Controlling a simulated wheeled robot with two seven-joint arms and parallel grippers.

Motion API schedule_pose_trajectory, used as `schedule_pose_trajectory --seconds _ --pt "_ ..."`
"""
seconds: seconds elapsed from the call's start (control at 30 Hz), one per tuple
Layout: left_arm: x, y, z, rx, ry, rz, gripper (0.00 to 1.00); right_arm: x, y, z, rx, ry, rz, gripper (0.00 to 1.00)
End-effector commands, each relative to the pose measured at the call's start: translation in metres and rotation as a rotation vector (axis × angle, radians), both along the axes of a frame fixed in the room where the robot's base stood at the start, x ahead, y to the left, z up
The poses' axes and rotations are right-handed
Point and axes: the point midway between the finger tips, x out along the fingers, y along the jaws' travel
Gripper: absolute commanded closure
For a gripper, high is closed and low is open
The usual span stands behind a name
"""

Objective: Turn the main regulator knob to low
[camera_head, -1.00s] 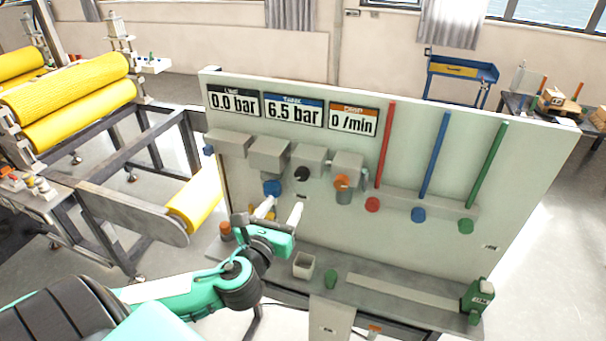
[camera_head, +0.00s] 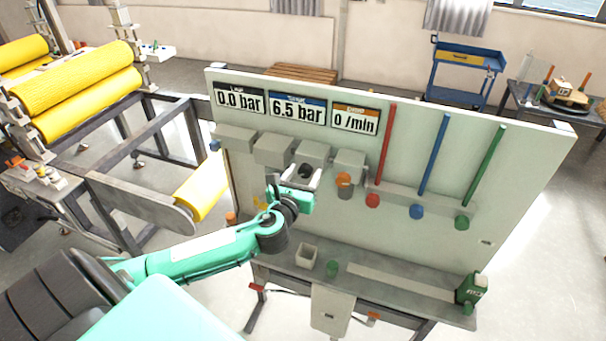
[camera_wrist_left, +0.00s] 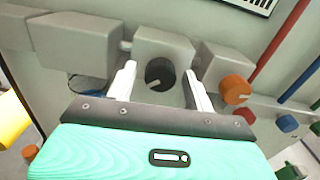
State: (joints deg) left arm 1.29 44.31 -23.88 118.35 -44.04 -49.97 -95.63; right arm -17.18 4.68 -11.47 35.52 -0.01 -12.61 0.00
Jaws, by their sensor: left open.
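The black regulator knob (camera_wrist_left: 160,74) sits on the front of a grey block (camera_wrist_left: 163,45) on the panel. A light pointer mark on it points toward the lower left in the left wrist view. In the head view the knob (camera_head: 305,171) shows just above my gripper. My left gripper (camera_head: 297,178) is open. Its two white fingers stand on either side of the knob in the left wrist view (camera_wrist_left: 160,84), with visible gaps. I cannot tell how far the fingertips are from the panel. My right gripper is not in view.
An orange knob (camera_wrist_left: 235,90) is on the block to the right. Red (camera_head: 372,200), blue (camera_head: 416,211) and green knobs (camera_head: 462,222) sit below coloured tubes. Displays read 0.0 bar, 6.5 bar and 0 /min. A small bin (camera_head: 307,256) stands on the ledge below.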

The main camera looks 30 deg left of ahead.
Motion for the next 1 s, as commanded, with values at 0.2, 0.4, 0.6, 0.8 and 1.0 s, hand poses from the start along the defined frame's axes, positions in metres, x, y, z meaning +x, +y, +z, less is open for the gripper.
schedule_pose_trajectory --seconds 0.2,0.4,0.6,0.8,1.0 --pt "0.000 0.000 0.000 0.000 0.000 0.000 0.82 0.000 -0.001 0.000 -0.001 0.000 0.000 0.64" --pt "0.000 0.000 0.000 -0.003 -0.001 0.001 0.92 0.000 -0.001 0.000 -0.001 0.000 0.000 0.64" --pt "0.000 0.000 0.000 -0.042 -0.010 0.001 0.92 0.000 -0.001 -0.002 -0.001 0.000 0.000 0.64" --pt "0.000 0.000 -0.001 -0.150 -0.037 0.002 0.92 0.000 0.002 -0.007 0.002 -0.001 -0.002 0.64" --pt "0.000 -0.001 -0.002 -0.321 -0.078 0.001 0.92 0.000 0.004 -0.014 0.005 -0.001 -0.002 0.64"
